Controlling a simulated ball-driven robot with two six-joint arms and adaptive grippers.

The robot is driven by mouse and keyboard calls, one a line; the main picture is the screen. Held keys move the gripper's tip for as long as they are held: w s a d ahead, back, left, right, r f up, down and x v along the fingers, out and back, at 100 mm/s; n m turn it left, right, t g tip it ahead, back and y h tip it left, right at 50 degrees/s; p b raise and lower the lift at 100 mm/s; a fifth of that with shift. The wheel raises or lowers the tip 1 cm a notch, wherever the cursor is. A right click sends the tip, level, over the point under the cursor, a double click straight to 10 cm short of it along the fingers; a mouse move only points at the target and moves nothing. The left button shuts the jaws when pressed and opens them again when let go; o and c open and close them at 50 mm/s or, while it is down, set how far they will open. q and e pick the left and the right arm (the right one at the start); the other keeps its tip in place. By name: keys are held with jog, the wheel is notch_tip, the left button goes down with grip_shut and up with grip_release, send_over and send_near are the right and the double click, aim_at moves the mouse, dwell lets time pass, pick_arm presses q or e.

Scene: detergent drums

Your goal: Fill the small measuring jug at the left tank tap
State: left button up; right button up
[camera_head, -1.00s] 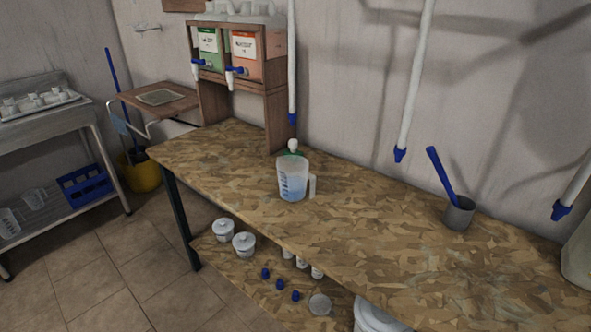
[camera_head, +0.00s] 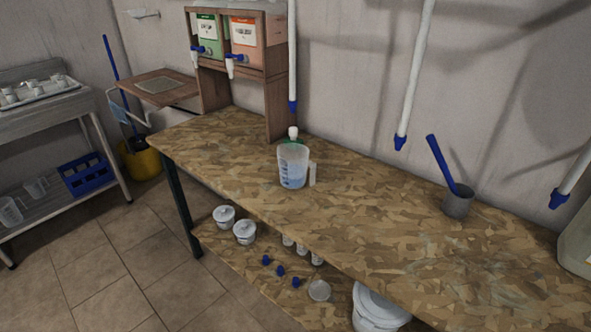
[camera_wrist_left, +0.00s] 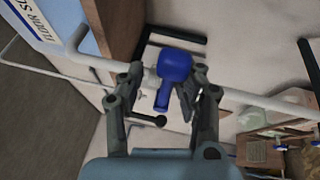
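The left tank (camera_head: 207,33), with a green label, sits in a wooden rack beside the orange-labelled right tank (camera_head: 245,38). The left tank tap (camera_head: 195,56) is white with a blue handle. Neither gripper shows in the head view. In the left wrist view my left gripper (camera_wrist_left: 165,75) has its fingers apart, with a blue piece (camera_wrist_left: 174,68) between or just beyond them; a gap shows on its left side. My right gripper is out of view.
The bench (camera_head: 360,230) has free room around the jug. White pipes (camera_head: 415,75) with blue tips hang above. Lidded pots (camera_head: 244,232) and a bucket (camera_head: 378,308) are below. More jugs (camera_head: 10,211) sit on the left rack.

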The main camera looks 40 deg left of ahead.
pick_arm(q)
jog(key=shift+o, duration=1.3)
jog(key=b+v, duration=0.3)
jog(key=v, duration=0.1)
jog(key=shift+s+r+b, duration=0.1)
jog(key=shift+s+b, duration=0.2)
jog(key=v, duration=1.2)
